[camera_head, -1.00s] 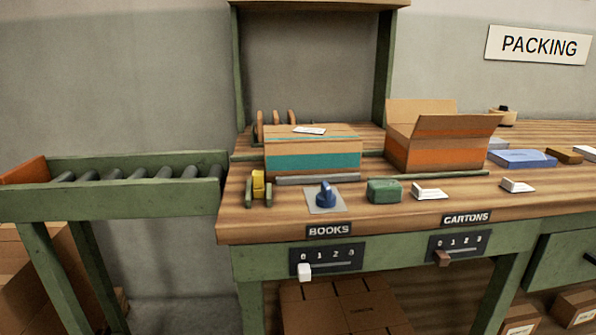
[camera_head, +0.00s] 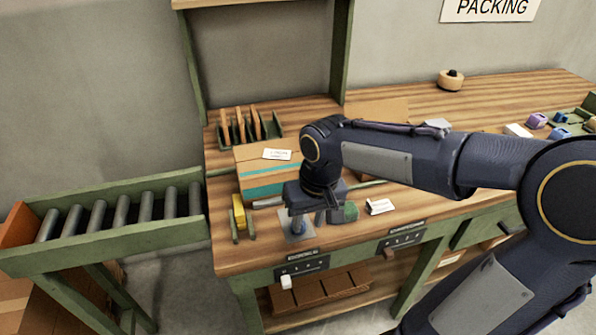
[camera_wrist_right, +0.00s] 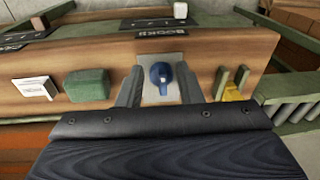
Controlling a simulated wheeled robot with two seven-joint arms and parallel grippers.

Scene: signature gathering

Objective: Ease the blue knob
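The blue knob (camera_head: 298,225) sits on a grey plate (camera_head: 308,236) near the front edge of the bench, above the books label. My right gripper (camera_head: 307,217) points down over it, and the gripper body hides part of the knob and plate. In the right wrist view, the knob (camera_wrist_right: 161,76) shows between the two spread fingers (camera_wrist_right: 161,88), with a gap on each side. The right gripper is open and holds nothing. My left gripper is in neither current view.
A yellow piece (camera_head: 239,211) in a green holder stands left of the knob. A green block (camera_head: 346,212) and a white card (camera_head: 380,206) lie to its right. A taped carton (camera_head: 262,178) is behind it. A roller conveyor (camera_head: 120,221) adjoins the bench's left side.

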